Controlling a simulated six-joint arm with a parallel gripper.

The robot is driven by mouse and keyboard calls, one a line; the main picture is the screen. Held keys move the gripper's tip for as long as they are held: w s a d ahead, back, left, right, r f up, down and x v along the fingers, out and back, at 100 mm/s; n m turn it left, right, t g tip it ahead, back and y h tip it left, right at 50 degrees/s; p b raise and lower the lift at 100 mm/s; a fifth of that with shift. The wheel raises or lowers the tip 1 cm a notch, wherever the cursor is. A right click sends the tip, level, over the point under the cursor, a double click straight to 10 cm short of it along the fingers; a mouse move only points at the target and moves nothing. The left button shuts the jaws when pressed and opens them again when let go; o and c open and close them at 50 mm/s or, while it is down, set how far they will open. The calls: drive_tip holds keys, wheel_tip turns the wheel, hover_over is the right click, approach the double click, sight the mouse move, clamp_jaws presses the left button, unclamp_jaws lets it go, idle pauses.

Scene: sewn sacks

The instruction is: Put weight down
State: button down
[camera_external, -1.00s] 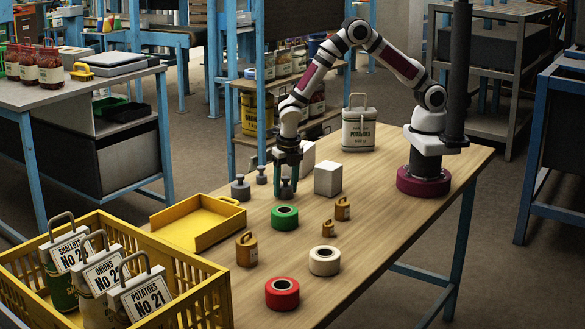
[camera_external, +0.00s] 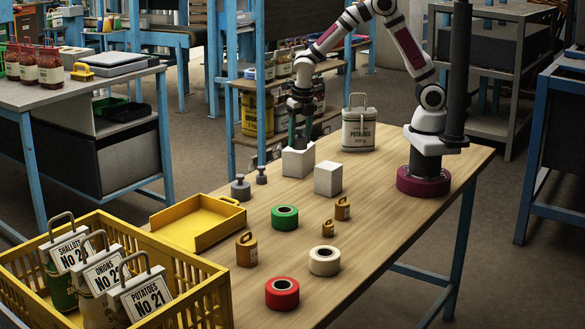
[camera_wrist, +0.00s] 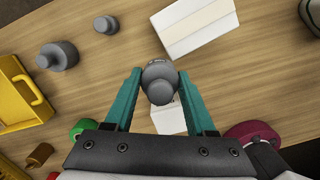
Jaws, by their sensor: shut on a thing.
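My gripper (camera_wrist: 160,88) is shut on a grey knobbed weight (camera_wrist: 160,80), held between the teal fingers in the wrist view. In the wrist view this block (camera_wrist: 195,25) lies just beyond the weight. Whether the weight touches anything is unclear. Two other grey weights, a larger (camera_external: 240,189) and a smaller (camera_external: 261,176), stand on the table to the left; they also show in the wrist view (camera_wrist: 57,55).
Green (camera_external: 285,212), cream (camera_external: 324,268) and red (camera_external: 282,301) rolls and several brass weights (camera_external: 247,252) lie in front. A yellow tray (camera_external: 222,234) is left.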

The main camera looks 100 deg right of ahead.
drive_tip(key=s+d+r+n, duration=0.1)
drive_tip(key=d+r, duration=0.4)
drive_tip(key=d, duration=0.3)
wheel_tip(320, 180, down, 7)
drive_tip(key=shift+s+d+f, duration=0.1)
drive_tip(key=shift+d, duration=0.05)
drive_tip(key=shift+f, duration=0.1)
drive_tip(key=shift+c, duration=1.1)
unclamp_jaws()
